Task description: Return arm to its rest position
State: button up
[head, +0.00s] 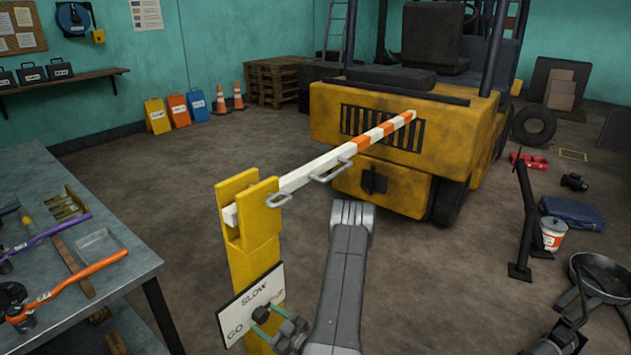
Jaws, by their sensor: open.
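Part of the sign's right side is hidden.
A white and orange barrier bar (340,155) with handles reaches from the post toward the yellow forklift (415,130). A workbench (110,250) with tools stands at left. A pan (605,275), a bucket (552,235) and a dark stand (525,225) are at right. Floor is clear at centre right.

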jog(key=shift+w+a, duration=0.3)
jog(key=shift+a, duration=0.1)
jog(key=shift+d, duration=0.1)
